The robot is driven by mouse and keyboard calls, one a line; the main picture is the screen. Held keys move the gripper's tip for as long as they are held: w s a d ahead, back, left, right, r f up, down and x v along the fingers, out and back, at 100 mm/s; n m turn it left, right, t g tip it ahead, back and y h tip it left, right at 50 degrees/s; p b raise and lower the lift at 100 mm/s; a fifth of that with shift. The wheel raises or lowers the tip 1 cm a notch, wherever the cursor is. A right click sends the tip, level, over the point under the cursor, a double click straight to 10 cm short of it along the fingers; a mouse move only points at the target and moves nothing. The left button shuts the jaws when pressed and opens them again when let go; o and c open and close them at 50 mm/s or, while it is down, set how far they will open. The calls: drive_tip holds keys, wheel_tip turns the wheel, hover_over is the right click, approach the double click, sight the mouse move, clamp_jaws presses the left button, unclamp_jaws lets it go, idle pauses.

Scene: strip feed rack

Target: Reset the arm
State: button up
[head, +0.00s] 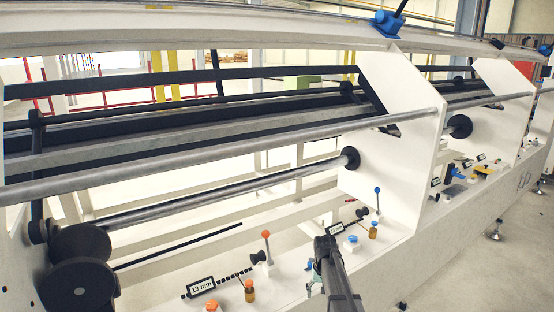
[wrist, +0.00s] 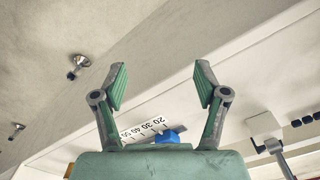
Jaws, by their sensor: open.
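My gripper (wrist: 161,84) shows in the wrist view with its two green-padded fingers spread wide and nothing between them. In the head view my dark arm reaches up from the bottom edge, right of centre, in front of the rack's white front ledge (head: 395,243). A little green of my gripper seems to show low beside the arm, but most of it is hidden there. In the wrist view a white scale strip (wrist: 145,130) with black numbers and a blue part (wrist: 167,137) lie beyond the base of my fingers.
The ledge carries an orange-knobbed lever (head: 266,235), a blue-knobbed lever (head: 377,190) and a "13 mm" label (head: 201,288). Long steel rollers (head: 220,195) run behind between white side plates (head: 400,130). In the wrist view a white block (wrist: 264,128) with a rod stands at right. Open floor (head: 455,270) lies right.

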drive_tip(key=s+f, duration=0.3)
drive_tip(key=s, duration=0.7)
drive_tip(key=s+f, duration=0.3)
drive_tip(key=s, duration=0.6)
drive_tip(key=s+f, duration=0.3)
drive_tip(key=s, duration=0.7)
drive_tip(key=s+f+g, duration=0.3)
drive_tip(key=s+f, duration=0.5)
drive_tip(key=s, duration=0.6)
drive_tip(key=s+f+g, duration=0.3)
drive_tip(key=s+f, duration=0.6)
drive_tip(key=s, duration=0.4)
drive_tip(key=shift+s+f+g, duration=0.25)
drive_tip(key=shift+s+g, duration=0.15)
